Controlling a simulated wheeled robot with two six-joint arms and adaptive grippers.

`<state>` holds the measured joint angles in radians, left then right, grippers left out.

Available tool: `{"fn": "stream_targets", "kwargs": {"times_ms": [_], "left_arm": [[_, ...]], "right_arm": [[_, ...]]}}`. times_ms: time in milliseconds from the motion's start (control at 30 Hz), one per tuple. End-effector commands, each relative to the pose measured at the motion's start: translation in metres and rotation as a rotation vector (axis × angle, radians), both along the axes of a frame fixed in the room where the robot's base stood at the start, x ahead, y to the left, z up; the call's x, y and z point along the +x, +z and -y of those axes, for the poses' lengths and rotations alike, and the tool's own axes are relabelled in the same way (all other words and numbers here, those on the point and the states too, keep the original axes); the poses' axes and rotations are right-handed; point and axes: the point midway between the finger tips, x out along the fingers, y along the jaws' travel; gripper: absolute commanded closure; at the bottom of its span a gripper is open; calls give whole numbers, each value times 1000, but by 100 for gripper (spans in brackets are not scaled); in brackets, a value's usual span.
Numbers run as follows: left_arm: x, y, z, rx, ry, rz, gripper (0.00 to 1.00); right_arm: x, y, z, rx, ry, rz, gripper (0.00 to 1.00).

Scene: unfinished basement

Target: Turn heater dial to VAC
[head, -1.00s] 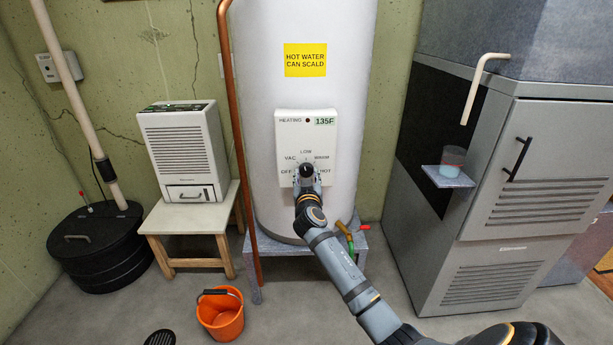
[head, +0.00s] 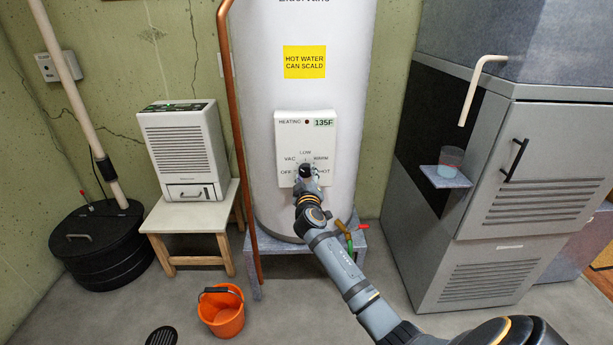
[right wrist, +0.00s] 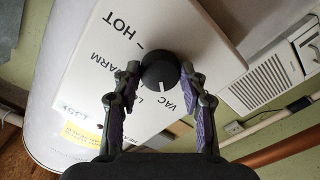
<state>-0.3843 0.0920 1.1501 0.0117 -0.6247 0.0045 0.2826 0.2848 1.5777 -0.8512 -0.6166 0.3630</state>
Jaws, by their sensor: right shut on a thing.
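The heater dial (head: 305,169) is a dark round knob on the white control panel (head: 315,140) of the tall white tank. OFF and VAC are printed to its left, LOW above, WARM and HOT to its right. In the right wrist view the black dial (right wrist: 160,69) has a white mark on its lower edge, pointing toward the VAC label (right wrist: 165,104). My right gripper (head: 306,175) is shut on the dial, one finger on each side. Its fingers hide part of the labels. My left gripper is not in view.
A copper pipe (head: 232,130) runs down left of the tank. A dehumidifier (head: 185,148) stands on a wooden stool, with an orange bucket (head: 221,312) on the floor. A grey furnace (head: 500,200) and a small shelf with a cup (head: 449,160) stand at right.

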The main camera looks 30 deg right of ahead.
Motion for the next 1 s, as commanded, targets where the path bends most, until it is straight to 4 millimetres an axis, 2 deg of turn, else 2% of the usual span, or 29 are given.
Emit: {"fn": "stream_targets", "kwargs": {"times_ms": [433,467,600,900,1000], "left_arm": [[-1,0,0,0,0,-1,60],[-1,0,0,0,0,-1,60],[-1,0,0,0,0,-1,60],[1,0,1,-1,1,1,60],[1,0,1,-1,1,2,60]], "right_arm": [[0,1,0,-8,1,-1,89],[0,2,0,-8,1,-1,54],[0,1,0,-7,1,-2,34],[-1,0,-1,-6,1,-3,34],[-8,-1,-5,-6,1,-4,34]]}}
